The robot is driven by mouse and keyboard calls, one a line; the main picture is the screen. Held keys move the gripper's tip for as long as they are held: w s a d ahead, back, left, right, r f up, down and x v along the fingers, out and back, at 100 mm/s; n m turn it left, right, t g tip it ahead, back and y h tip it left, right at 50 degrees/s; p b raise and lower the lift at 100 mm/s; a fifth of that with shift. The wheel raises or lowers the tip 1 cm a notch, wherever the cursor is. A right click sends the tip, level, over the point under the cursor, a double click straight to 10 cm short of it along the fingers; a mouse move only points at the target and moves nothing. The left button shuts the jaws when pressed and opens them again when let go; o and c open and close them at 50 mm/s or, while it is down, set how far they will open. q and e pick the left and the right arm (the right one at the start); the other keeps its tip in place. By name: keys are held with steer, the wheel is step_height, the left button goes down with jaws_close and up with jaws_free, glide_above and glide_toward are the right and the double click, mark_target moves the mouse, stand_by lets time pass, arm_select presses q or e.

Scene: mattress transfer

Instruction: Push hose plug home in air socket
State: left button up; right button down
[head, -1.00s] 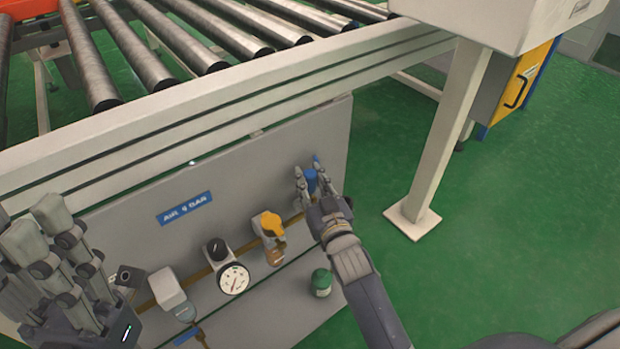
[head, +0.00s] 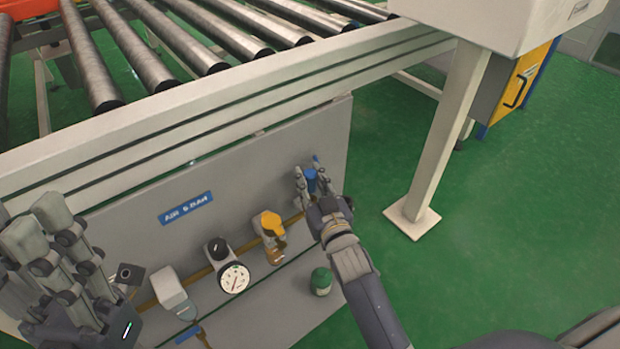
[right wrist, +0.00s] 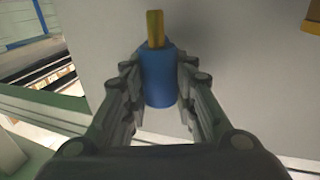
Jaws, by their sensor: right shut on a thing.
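My right gripper (head: 312,182) is at the upper right of the grey panel, its fingers on both sides of a blue cylindrical body, which I take as the hose plug (head: 311,175). In the right wrist view the blue plug (right wrist: 158,82) sits between the fingers, and a brass-yellow tip (right wrist: 155,28) sticks out beyond it. The air socket cannot be told apart; the gripper covers that end of the brass pipe. I cannot tell whether the plug is seated. My left gripper (head: 38,228) hangs at the lower left, close to the camera, apart from the panel.
The grey panel (head: 255,170) carries an "AIR 6 BAR" label (head: 186,208), a gauge (head: 234,278), a yellow valve part (head: 268,224) and a green cylinder (head: 321,281). A roller conveyor (head: 200,110) lies above. A white post (head: 440,150) stands right; green floor between is clear.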

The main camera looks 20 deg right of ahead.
mark_target(311, 192)
steer(key=shift+p, duration=0.45)
stand_by(0.6)
steer(key=shift+f+b, duration=0.45)
steer(key=shift+f, duration=0.65)
stand_by(0.4)
steer(key=shift+f+b, duration=0.45)
steer(key=shift+f, duration=0.4)
steer(key=c, duration=1.2)
jaws_free()
steer(key=s, duration=1.2)
steer(key=shift+d, duration=0.2)
